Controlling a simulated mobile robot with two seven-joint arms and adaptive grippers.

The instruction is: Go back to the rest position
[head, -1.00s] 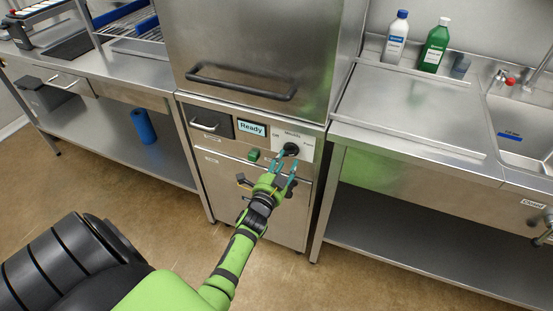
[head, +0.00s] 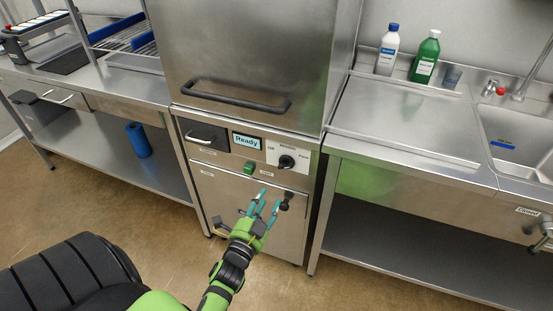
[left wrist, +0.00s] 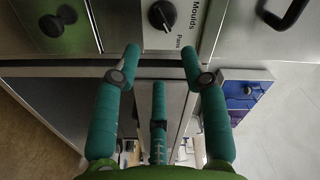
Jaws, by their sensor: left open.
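My left gripper (head: 264,203) is open and empty, in front of the lower door of the steel machine (head: 245,50). In the left wrist view its teal fingers (left wrist: 160,70) are spread with nothing between them. The black knob (head: 286,161) on the control panel is above and apart from the fingertips; it also shows in the left wrist view (left wrist: 162,15). The screen (head: 246,141) reads "Ready", with a green button (head: 249,168) below it. My right gripper is not in view.
A steel bench (head: 105,85) with a lower shelf stands at left, a blue roll (head: 138,140) on that shelf. At right is a sink counter (head: 400,125) with a white bottle (head: 387,52) and a green bottle (head: 425,58). The floor in front is clear.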

